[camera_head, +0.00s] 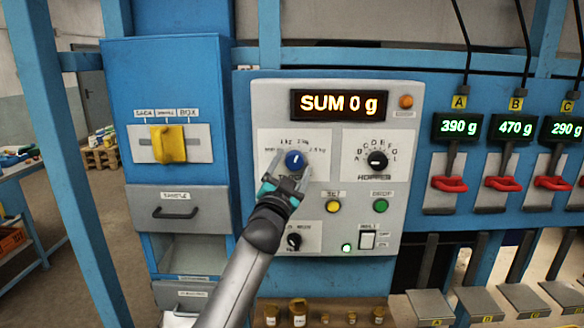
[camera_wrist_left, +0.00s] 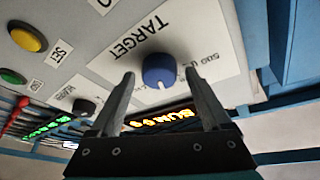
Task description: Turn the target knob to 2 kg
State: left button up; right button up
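The blue target knob (camera_head: 294,160) sits on a white plate on the grey control panel (camera_head: 262,108). Small weight marks run around its top. In the left wrist view the knob (camera_wrist_left: 159,70) is beside the printed word TARGET. A short white mark shows on it, but I cannot tell which weight it points to. My left gripper (camera_head: 291,171) is in front of the knob, coming from below. In the left wrist view its two fingers (camera_wrist_left: 160,77) are spread, one on each side of the knob, with visible gaps. My right gripper is not in view.
The display (camera_head: 340,104) reads SUM 0 g. A black hopper knob (camera_head: 377,160) is to the right. A yellow button (camera_head: 333,206), a green button (camera_head: 380,206) and a black mode knob (camera_head: 294,241) are below. A yellow handle (camera_head: 168,144) is on the blue cabinet at left.

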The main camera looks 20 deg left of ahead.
pick_arm(q)
jog(key=shift+s, duration=0.1)
jog(key=b+v, duration=0.2)
jog(key=v, duration=1.3)
jog(key=shift+s, duration=0.1)
